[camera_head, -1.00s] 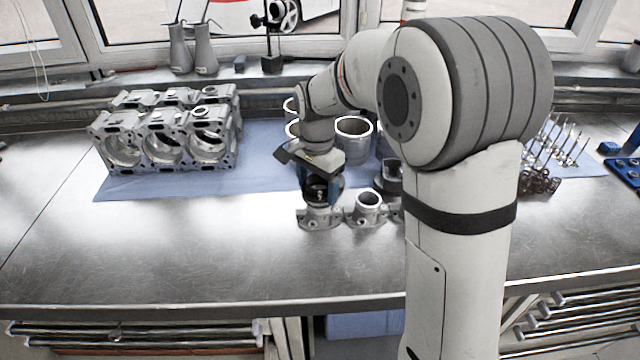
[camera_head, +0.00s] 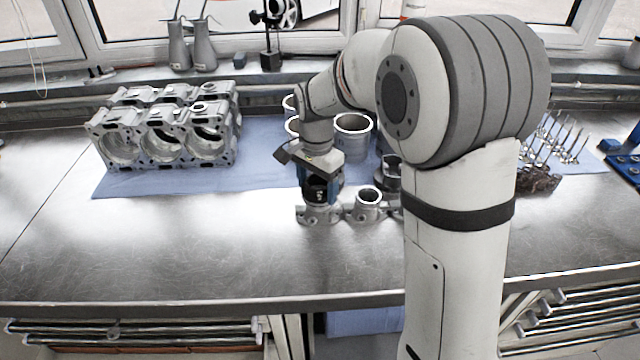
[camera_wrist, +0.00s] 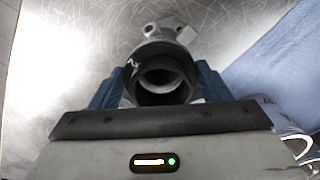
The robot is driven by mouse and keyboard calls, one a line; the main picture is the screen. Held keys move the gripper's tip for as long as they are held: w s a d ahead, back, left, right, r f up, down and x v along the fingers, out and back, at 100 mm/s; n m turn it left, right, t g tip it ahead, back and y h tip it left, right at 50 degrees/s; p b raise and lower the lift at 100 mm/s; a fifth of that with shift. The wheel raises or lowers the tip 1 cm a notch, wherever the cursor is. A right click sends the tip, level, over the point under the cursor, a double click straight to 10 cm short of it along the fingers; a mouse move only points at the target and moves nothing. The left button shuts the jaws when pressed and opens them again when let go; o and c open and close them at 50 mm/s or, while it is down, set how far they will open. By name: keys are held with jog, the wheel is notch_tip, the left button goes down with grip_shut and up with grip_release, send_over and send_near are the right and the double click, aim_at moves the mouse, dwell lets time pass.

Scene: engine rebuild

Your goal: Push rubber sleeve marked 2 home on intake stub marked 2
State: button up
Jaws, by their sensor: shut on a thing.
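My gripper (camera_head: 320,192) is shut on a black rubber sleeve (camera_head: 319,186), with one blue finger on each side of it. In the wrist view the sleeve (camera_wrist: 163,76) is a dark ring between the blue fingers, with a small pale mark on its rim. The grey metal intake manifold (camera_head: 318,215) lies below it on the bench, and the sleeve stands over its left stub. The fingers hide where sleeve and stub meet, so I cannot tell how far it is on. A bare stub (camera_head: 369,196) stands to the right.
An engine block (camera_head: 165,135) stands on the blue cloth (camera_head: 262,150) at the left. Cylinder liners (camera_head: 354,135) stand behind my gripper. Valves (camera_head: 560,140) stand at the right. The front of the steel bench (camera_head: 200,250) is clear.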

jog(key=shift+f+b, duration=0.3)
jog(key=shift+f, duration=0.15)
dwell(0.5)
jog(key=o, duration=0.3)
jog(key=shift+c, duration=1.4)
jog(key=shift+f+b, duration=0.45)
jog(key=shift+f, duration=0.3)
jog(key=o, duration=1)
